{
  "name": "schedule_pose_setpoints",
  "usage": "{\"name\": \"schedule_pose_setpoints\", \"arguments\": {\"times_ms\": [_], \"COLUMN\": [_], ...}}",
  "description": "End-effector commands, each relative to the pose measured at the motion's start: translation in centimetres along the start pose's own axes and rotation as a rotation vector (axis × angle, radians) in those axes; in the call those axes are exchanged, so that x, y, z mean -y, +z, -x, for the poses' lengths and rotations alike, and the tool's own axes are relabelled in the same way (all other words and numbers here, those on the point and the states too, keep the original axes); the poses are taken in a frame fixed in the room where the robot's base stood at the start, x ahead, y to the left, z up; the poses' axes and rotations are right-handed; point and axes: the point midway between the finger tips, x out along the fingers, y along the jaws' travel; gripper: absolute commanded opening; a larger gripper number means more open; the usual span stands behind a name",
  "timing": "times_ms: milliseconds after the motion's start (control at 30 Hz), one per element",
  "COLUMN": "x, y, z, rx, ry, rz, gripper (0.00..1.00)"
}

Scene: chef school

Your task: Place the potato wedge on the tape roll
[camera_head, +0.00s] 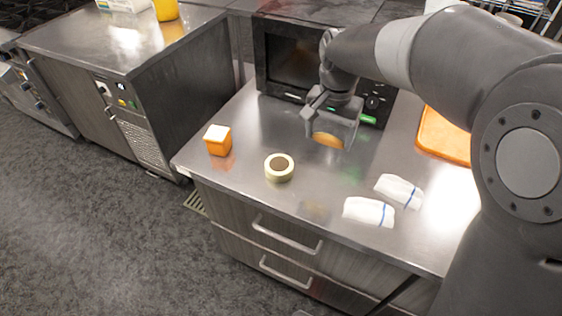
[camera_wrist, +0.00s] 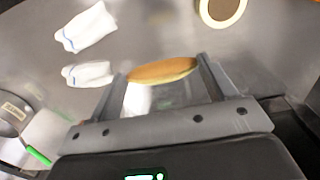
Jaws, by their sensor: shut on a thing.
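The potato wedge (camera_wrist: 162,70) is a tan-orange piece held between the two fingertips of my gripper (camera_wrist: 163,76). In the head view the wedge (camera_head: 327,140) shows below my gripper (camera_head: 330,128), which is over the steel counter at the front of the microwave. The tape roll (camera_head: 279,167) is cream-coloured with a brown centre and lies flat on the counter, to the left of and nearer than my gripper. In the wrist view the tape roll (camera_wrist: 221,10) is partly cut off at the top edge, apart from the wedge.
An orange box with a white top (camera_head: 218,140) stands left of the tape roll. Two white folded cloths (camera_head: 369,211) lie at the front right. An orange board (camera_head: 443,136) is at the right, and a black microwave (camera_head: 290,62) stands behind. The counter around the roll is clear.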

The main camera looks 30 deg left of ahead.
Motion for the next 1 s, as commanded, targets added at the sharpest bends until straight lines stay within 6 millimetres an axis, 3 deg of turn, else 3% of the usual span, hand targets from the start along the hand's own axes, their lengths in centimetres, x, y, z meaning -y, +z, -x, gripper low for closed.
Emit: {"name": "schedule_pose_setpoints", "arguments": {"times_ms": [167,433,600,833,1000], "x": [2.2,8.2,10.8,11.7,11.6], "y": [1.3,2.6,3.2,3.4,3.4], "z": [-1.0,-4.8,-6.4,-7.5,-10.0], "rx": [0.002,0.003,0.002,0.001,0.003], "ry": [0.002,0.002,0.002,0.001,0.003], "rz": [0.010,0.010,0.007,0.005,0.004], "gripper": [0.54,0.54,0.54,0.54,0.54]}}
